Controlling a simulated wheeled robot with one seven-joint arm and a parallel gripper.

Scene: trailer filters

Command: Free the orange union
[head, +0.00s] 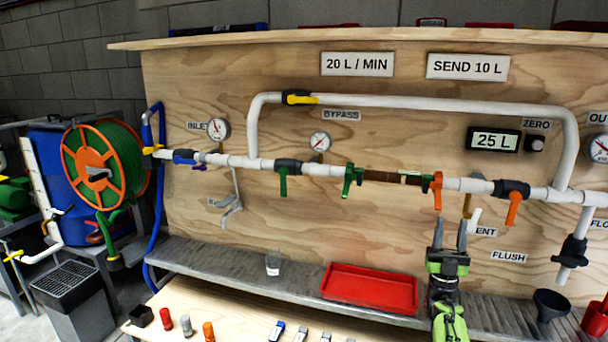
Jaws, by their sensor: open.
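The orange union (437,188) sits on the white pipe run at the right end of a brown see-through filter section (397,177). Its orange lever part hangs downward. A green union (350,179) is at the left end of that section. My gripper (449,232) points up below and slightly right of the orange union. Its two grey fingers are apart with nothing visible between them. It appears apart from the orange union, though depth is hard to judge.
An orange-handled valve (513,198) is close on the right, and a vent stub (475,216) hangs nearby. The bypass pipe (420,102) runs above. A red tray (370,289) lies on the grey shelf, left of my arm. A black funnel (551,304) stands right.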

